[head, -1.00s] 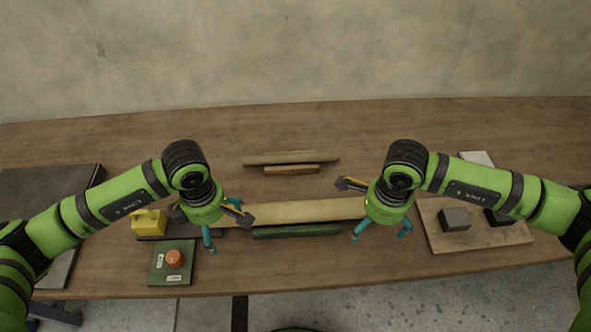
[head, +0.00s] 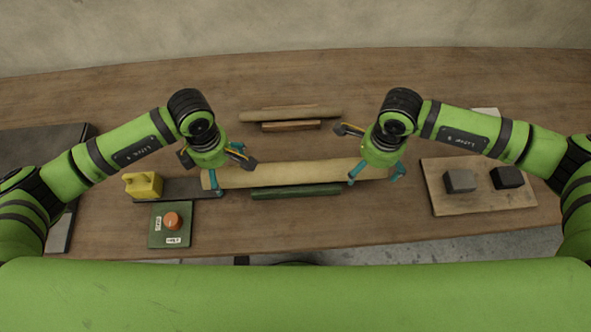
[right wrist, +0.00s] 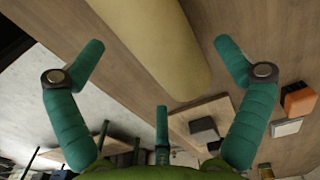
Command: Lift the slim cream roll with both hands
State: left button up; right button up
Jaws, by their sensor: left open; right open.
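The cream roll (head: 285,173) lies lengthwise across the middle of the table. My left gripper (head: 230,172) is open over its left end, with a teal finger in front of that end. My right gripper (head: 376,172) is open over its right end and partly hides it. In the right wrist view the roll (right wrist: 165,45) passes between the spread fingers of my right gripper (right wrist: 160,60), with visible gaps on both sides. Neither gripper is closed on the roll. The far side of the roll near each gripper is partly hidden.
A dark green roll (head: 295,191) lies close in front of the cream roll. A thinner tan roll (head: 290,113) and a short brown bar (head: 291,126) lie behind. A yellow block (head: 143,185) and a green button box (head: 170,225) are left; a board (head: 450,200) with dark blocks is right.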

pick_arm(q)
jog(key=shift+f, duration=1.5)
pick_arm(e)
jog(key=shift+f, duration=1.5)
pick_arm(q)
jog(key=c, duration=1.6)
pick_arm(e)
jog(key=shift+s, duration=0.1)
jog(key=c, duration=1.6)
